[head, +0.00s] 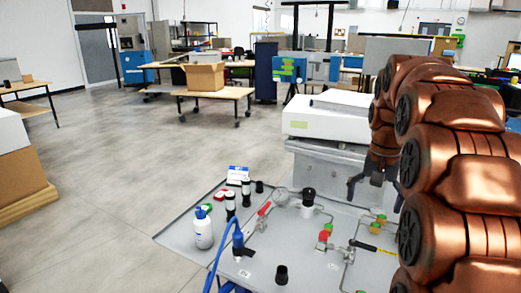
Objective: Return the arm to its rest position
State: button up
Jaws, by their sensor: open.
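My arm comes down the right side of the head view, with copper-coloured links bent over at the top. My gripper (375,190) hangs at the end of the arm, pointing down, with its dark fingers spread apart. It is open and nothing shows between the fingers. It is above the right part of the grey panel (175,236), near the grey block under the white box. How high it is above the panel I cannot tell.
The panel carries a white bottle (203,231), a blue hose (217,262), a red-handled valve (264,209), a black knob (308,196) and thin pipes. A white box (325,120) stands behind. The floor (100,160) at left is clear.

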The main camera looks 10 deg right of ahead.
jog(key=s+a+r+n+p, duration=0.2)
jog(key=s+a+n+p, duration=0.3)
jog(key=s+a, duration=0.65)
jog(key=s+a+f+n+g+p, duration=0.1)
jog(key=s+a+f+n+p, duration=0.2)
jog(key=s+a+p, duration=0.4)
jog(key=s+a, duration=0.2)
jog(key=s, duration=0.5)
jog(key=shift+s+a+f+g, duration=0.15)
jog(key=shift+s+f+g, duration=0.05)
jog(key=shift+s+g, duration=0.2)
